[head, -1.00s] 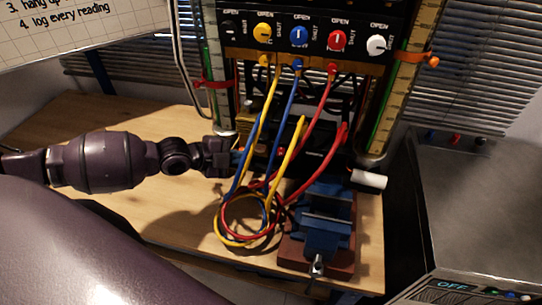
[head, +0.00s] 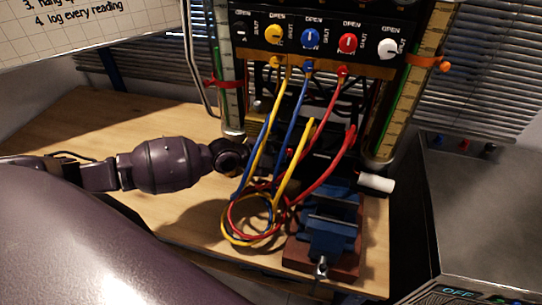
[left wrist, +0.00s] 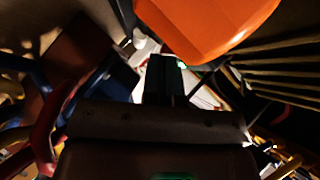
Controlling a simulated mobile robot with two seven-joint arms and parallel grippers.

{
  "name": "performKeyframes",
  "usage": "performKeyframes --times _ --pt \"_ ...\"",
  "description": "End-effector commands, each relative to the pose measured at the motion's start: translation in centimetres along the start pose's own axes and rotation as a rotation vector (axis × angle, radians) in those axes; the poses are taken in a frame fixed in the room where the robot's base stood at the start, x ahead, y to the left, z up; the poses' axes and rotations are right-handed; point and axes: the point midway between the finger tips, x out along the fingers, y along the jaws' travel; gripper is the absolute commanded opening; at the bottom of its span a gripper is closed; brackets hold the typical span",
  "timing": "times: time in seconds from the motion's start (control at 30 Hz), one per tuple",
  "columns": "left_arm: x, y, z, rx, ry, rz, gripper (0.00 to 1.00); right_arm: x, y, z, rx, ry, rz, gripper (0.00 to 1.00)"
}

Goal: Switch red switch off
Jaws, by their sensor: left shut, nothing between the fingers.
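A small red part (head: 465,145) sits between a blue and a black one on top of the grey cabinet at the right in the head view; I cannot tell whether it is the red switch or how it is set. A red round knob (head: 347,43) is on the black panel, between OPEN and SHUT labels. My left arm reaches in from the left, and its hand is hidden behind the cables and dark frame. In the left wrist view my left gripper (left wrist: 165,80) is shut and empty, below a large blurred orange thing (left wrist: 210,25). My right gripper is not in view.
Yellow, blue and red cables (head: 262,215) hang from the panel and coil on the wooden bench (head: 150,110). A blue vise (head: 330,225) stands at the bench's front. Gauge tubes (head: 420,80) flank the panel. The bench's left part is mostly clear.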

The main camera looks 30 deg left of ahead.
Motion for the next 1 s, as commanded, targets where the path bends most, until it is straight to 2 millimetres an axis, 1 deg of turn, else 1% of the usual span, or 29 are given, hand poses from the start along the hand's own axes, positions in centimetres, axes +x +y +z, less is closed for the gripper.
performKeyframes --times 0.43,0.67,0.73,1.0 --pt "0.3 0.1 0.1 0.008 0.000 -0.008 0.00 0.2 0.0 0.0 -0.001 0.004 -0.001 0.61" --pt "1.0 0.7 0.8 0.082 0.000 -0.085 0.00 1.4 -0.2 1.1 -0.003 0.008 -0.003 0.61" --pt "0.8 0.3 0.6 0.079 0.000 -0.082 0.00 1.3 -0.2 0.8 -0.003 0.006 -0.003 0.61" --pt "0.7 -0.1 0.5 0.080 0.000 -0.083 0.00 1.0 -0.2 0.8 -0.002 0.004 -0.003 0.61"
